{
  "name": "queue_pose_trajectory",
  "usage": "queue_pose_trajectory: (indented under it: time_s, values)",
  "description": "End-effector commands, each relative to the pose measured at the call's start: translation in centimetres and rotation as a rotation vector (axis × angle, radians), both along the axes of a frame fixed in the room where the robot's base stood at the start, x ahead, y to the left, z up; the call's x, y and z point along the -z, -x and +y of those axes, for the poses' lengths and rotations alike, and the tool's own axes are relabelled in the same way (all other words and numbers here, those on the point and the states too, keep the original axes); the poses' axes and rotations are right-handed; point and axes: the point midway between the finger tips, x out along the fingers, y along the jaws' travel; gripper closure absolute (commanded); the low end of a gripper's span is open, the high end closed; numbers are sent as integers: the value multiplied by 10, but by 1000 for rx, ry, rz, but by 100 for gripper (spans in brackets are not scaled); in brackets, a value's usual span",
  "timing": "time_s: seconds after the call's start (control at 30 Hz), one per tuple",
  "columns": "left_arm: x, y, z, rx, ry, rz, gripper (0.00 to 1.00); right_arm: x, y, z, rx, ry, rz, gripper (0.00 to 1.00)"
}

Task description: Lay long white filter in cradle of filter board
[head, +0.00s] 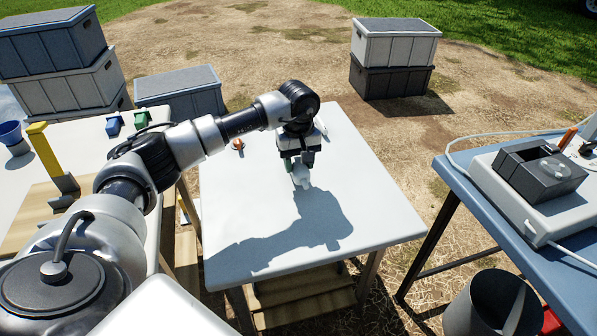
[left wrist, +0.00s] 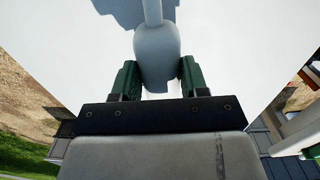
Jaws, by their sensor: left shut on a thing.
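My left gripper (head: 299,163) is over the middle white table in the head view, its fingers pointing down. It is shut on the long white filter (head: 301,180), whose pale end shows just below the fingers. In the left wrist view the filter (left wrist: 157,52) sits between the two green fingers of the gripper (left wrist: 158,76), with a narrow stem running away to the top edge. It appears held above the tabletop, with the arm's shadow beneath. I cannot identify the filter board's cradle for certain. The right gripper is not in view.
The middle table (head: 365,205) is mostly clear, with a small orange item (head: 238,144) near its back left. The left table carries a wooden board (head: 28,217), a yellow post (head: 45,150) and a blue cup (head: 13,135). A blue table (head: 510,222) with a grey device stands right.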

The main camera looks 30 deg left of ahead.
Motion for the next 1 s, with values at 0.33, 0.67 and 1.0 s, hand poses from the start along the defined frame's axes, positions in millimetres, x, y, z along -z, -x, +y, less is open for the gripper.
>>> queue_pose_trajectory:
  time_s: [0.33,0.67,1.0]
  values:
    - [31,0,-1,1,0,0,85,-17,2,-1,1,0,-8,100]
    - [34,0,-1,1,0,1,54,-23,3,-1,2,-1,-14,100]
    - [34,0,-1,1,0,1,30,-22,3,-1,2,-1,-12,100]
